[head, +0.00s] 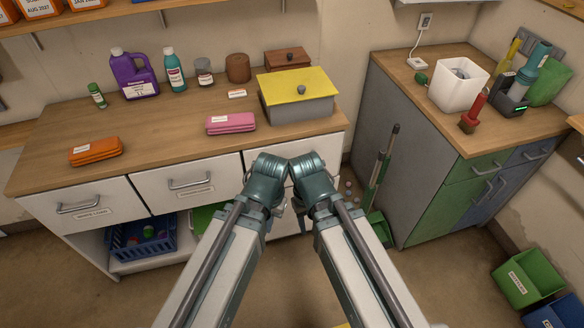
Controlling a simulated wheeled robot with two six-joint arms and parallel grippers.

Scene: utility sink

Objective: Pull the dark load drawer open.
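Three white drawer fronts run under the wooden counter. The left drawer (60,222) and the middle drawer (150,192) each have a metal bar handle and a small label. The right drawer (334,147) is mostly hidden behind my arms. All look shut. The labels are too small to read surely, so I cannot tell which drawer is the dark load one. My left gripper (265,180) and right gripper (309,178) are side by side in front of the right drawer, close together. Their fingers are mostly hidden, so their opening does not show.
A blue basket (142,240) sits on the shelf below. A grey side cabinet (400,140) stands right; a green broom (382,175) leans near it.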

